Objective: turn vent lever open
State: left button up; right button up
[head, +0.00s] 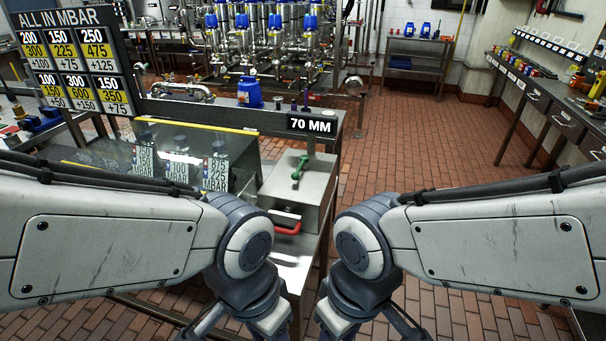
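A green lever (299,171) lies on top of a steel box (316,184) on the bench in the middle of the view. A red handle (287,228) is on the near side, low on the box. No label shows which of these is the vent lever. My two arms come in from the left and right, and their joints bend down out of the bottom edge. Both grippers are below the picture and cannot be seen. Neither arm visibly touches the lever.
A sign (311,124) reading 70 MM stands behind the box. A board (72,60) headed ALL IN MBAR is at the left. A clear panel (130,155) with number plates lies left of the box. A blue container (249,92) stands behind. Brick floor (400,140) is open at the right.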

aim_at(304, 158)
jog(key=u, duration=0.15)
jog(key=k, duration=0.25)
jog(key=z, duration=0.75)
jog(key=i, duration=0.65)
jog(key=u, duration=0.55)
jog(key=i, duration=0.55)
jog(key=u, duration=0.65)
